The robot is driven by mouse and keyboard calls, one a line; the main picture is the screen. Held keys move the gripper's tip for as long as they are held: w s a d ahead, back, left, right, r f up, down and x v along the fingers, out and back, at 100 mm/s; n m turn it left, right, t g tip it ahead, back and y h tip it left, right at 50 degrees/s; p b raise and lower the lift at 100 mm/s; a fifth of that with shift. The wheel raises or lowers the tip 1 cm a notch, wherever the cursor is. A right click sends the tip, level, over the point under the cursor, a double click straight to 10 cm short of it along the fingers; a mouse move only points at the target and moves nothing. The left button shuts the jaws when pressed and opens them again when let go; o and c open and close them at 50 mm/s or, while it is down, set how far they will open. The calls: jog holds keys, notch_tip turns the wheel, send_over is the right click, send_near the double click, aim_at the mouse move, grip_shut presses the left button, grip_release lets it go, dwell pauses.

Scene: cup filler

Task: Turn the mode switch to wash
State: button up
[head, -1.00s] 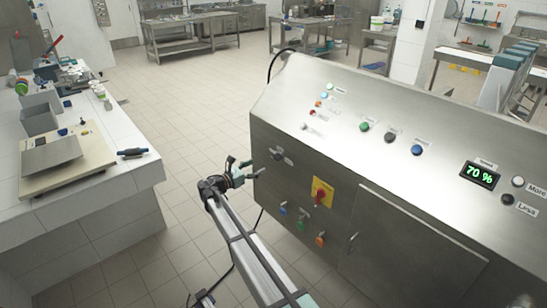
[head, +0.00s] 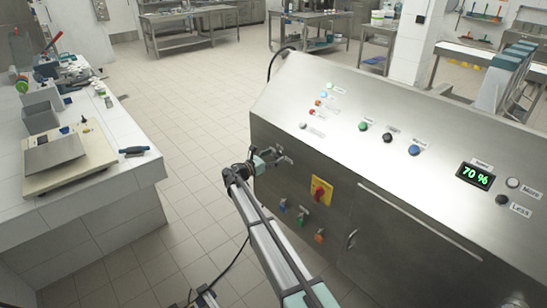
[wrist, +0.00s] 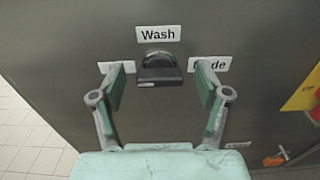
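The mode switch (wrist: 160,72) is a dark grey knob on the machine's steel front panel. A "Wash" label (wrist: 158,34) is above it, and a label ending in "de" (wrist: 216,64) is to its right, partly covered by a finger. Another label on the left is mostly hidden. Which label the knob points to I cannot tell. My gripper (wrist: 160,98) is open, with one green-padded finger on each side of the knob and gaps between; it holds nothing. In the head view my gripper (head: 268,160) is right at the panel's left part, partly covering the switch area.
A red knob on a yellow plate (head: 319,192) is right of and below my gripper. Small blue, green and orange knobs (head: 301,219) are lower down. A sloped top (head: 400,105) carries buttons and a "70 %" display (head: 476,176). A white counter (head: 110,190) stands left across free floor.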

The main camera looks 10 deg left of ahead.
jog(key=c, duration=1.1)
jog(key=shift+f+m+b, duration=0.15)
jog(key=shift+m+b, duration=0.15)
jog(key=shift+b, duration=0.2)
jog(key=m+b, duration=0.8)
jog(key=b, duration=0.3)
jog(key=m+b, duration=0.9)
jog(key=b, duration=0.2)
jog(key=shift+s+d+f+b, duration=0.1)
jog(key=shift+d+b, duration=0.05)
jog(key=shift+b, duration=0.25)
jog(key=shift+m, duration=0.3)
